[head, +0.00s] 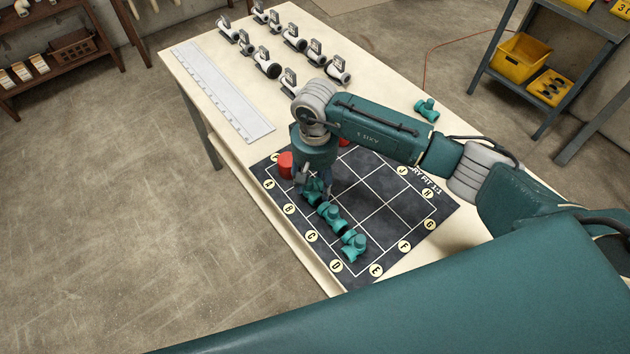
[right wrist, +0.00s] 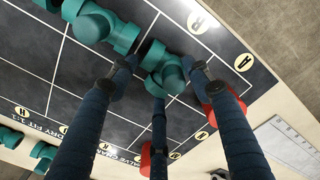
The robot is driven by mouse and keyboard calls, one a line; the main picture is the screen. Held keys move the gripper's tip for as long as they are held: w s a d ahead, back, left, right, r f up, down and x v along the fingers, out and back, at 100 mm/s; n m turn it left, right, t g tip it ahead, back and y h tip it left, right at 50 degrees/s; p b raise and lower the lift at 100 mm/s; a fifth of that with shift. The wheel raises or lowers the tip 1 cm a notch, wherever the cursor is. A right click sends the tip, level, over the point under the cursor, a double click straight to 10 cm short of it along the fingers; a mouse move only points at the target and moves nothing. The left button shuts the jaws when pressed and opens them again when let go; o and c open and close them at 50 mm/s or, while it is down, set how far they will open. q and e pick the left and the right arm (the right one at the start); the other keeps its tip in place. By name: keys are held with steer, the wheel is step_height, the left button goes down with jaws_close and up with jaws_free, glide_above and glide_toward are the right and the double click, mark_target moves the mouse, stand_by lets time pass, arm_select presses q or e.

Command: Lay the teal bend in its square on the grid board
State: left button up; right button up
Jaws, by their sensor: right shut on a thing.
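My right gripper (head: 316,188) is low over the left side of the dark grid board (head: 398,215), pointing down. Its dark fingers are shut on a teal bend (right wrist: 165,68), which sits at or just above the board near the A mark; any small gap underneath is hard to judge. In the head view the bend (head: 312,194) is partly hidden by the gripper. Two other teal fittings (head: 330,215) (head: 353,244) lie in a row from it toward the front edge, and the closer one also shows in the right wrist view (right wrist: 92,22). My left gripper is out of view.
Red parts (head: 285,165) (head: 343,141) stand at the board's far side, beside the gripper. A loose teal fitting (head: 427,110) lies on the table's right. White-grey valves (head: 268,64) and a pale ruled strip (head: 222,90) are farther back. The board's right squares are clear.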

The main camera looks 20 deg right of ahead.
mark_target(315, 187)
steer(key=shift+f, duration=0.2)
steer(key=o, duration=0.9)
steer(key=shift+r, duration=0.1)
steer(key=shift+r, duration=0.25)
step_height(315, 187, up, 12)
steer(key=b, duration=0.4)
steer(key=shift+f, duration=0.1)
